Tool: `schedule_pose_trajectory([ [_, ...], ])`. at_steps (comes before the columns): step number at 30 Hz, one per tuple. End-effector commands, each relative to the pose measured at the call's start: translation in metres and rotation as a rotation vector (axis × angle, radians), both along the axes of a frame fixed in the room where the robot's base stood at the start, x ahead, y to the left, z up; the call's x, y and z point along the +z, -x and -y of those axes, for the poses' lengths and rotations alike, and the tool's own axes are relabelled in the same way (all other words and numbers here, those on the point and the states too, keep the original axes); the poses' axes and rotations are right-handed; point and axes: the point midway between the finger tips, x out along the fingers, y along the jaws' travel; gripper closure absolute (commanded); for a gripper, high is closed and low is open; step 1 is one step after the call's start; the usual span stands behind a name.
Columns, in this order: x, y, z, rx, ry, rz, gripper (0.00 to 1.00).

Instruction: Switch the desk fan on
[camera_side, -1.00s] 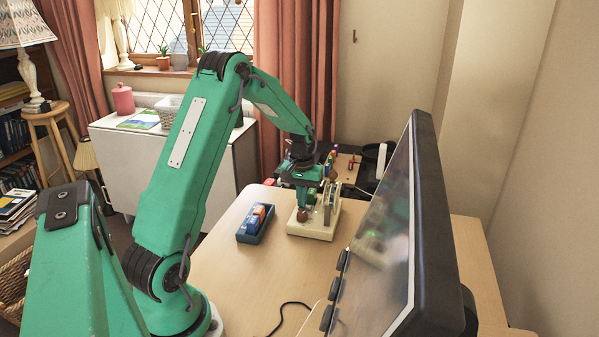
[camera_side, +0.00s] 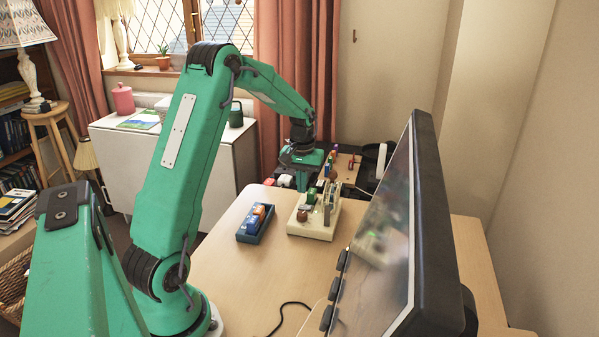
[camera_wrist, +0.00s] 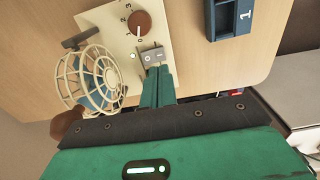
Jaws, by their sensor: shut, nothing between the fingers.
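The desk fan (camera_side: 315,229) has a cream base on the desk. In the wrist view its round wire cage (camera_wrist: 90,80) is at left. The base panel (camera_wrist: 115,35) carries a brown knob (camera_wrist: 139,24) with a number scale; its white mark points near 0. Beside the knob is a grey two-sided rocker switch (camera_wrist: 152,55). A small pale dot, perhaps a lamp, is left of the rocker. My gripper (camera_wrist: 157,70) is shut and empty, its tips at the rocker's near edge; I cannot tell if they touch. In the side view my gripper (camera_side: 302,183) is at the fan's far side.
A blue tray (camera_side: 243,237) with orange and blue pieces lies left of the fan; part of it shows in the wrist view (camera_wrist: 222,18). A large monitor (camera_side: 425,220) stands at right. Several small items stand behind the fan. The front desktop (camera_side: 225,280) is mostly clear, with a black cable.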

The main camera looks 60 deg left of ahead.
Motion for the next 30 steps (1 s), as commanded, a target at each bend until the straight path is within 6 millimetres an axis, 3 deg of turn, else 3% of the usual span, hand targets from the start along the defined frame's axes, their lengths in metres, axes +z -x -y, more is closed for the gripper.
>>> schedule_pose_trajectory([
  [12,0.021,0.0,0.0,0.0,0.0,0.0,1.0],
  [23,0.022,0.0,0.0,0.0,0.0,0.0,1.0],
  [30,0.035,0.001,0.012,-0.029,-0.009,0.016,1.0],
])
